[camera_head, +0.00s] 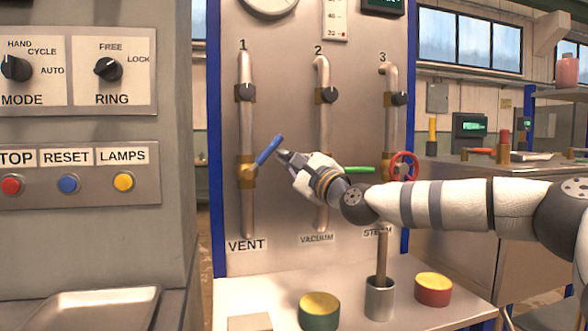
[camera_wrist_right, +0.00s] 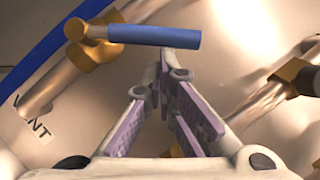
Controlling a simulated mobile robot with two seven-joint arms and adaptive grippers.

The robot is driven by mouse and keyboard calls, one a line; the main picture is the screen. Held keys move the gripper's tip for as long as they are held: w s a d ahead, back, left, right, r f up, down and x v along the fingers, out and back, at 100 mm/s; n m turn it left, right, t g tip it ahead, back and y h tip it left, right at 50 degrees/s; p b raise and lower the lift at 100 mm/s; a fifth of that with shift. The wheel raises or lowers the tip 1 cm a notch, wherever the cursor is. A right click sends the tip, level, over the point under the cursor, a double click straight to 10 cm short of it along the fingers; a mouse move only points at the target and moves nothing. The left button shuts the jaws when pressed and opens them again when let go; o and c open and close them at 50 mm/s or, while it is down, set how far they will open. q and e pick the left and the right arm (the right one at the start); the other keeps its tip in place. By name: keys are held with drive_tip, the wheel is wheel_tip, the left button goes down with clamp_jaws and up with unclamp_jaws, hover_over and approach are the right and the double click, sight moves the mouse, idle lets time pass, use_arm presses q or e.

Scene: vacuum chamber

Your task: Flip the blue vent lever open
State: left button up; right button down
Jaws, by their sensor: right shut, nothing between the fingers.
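The blue vent lever (camera_head: 268,151) sits on a brass valve (camera_head: 247,172) on pipe 1, above the VENT label (camera_head: 246,246). It slants up and to the right from the valve. My right gripper (camera_head: 281,154) is just right of the lever, fingers pointing left toward it. In the right wrist view, the lever (camera_wrist_right: 155,35) lies across the picture just beyond the fingertips (camera_wrist_right: 170,68). The fingertips are together with nothing between them. I cannot tell whether they touch the lever. My left gripper is out of view.
Pipe 2 has a green lever (camera_head: 358,170), partly behind my right arm. A red handwheel (camera_head: 404,166) is on pipe 3. Below stand a green-sided cup (camera_head: 319,313), a metal holder with a rod (camera_head: 380,298) and a red cup (camera_head: 433,291). A control cabinet (camera_head: 90,222) stands left.

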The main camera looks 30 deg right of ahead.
sight(276, 144)
drive_tip(key=r, duration=0.1)
drive_tip(key=a+r+n, duration=0.1)
drive_tip(key=a+r+n+p, duration=0.1)
drive_tip(key=shift+w+r+g+y, duration=0.1)
drive_tip(key=shift+w+g+y, duration=0.15)
drive_tip(key=shift+g+y, duration=0.05)
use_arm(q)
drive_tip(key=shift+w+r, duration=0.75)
use_arm(e)
drive_tip(key=shift+w+a+r, duration=0.2)
drive_tip(key=shift+a+r, duration=0.45)
drive_tip(key=shift+a, duration=0.35)
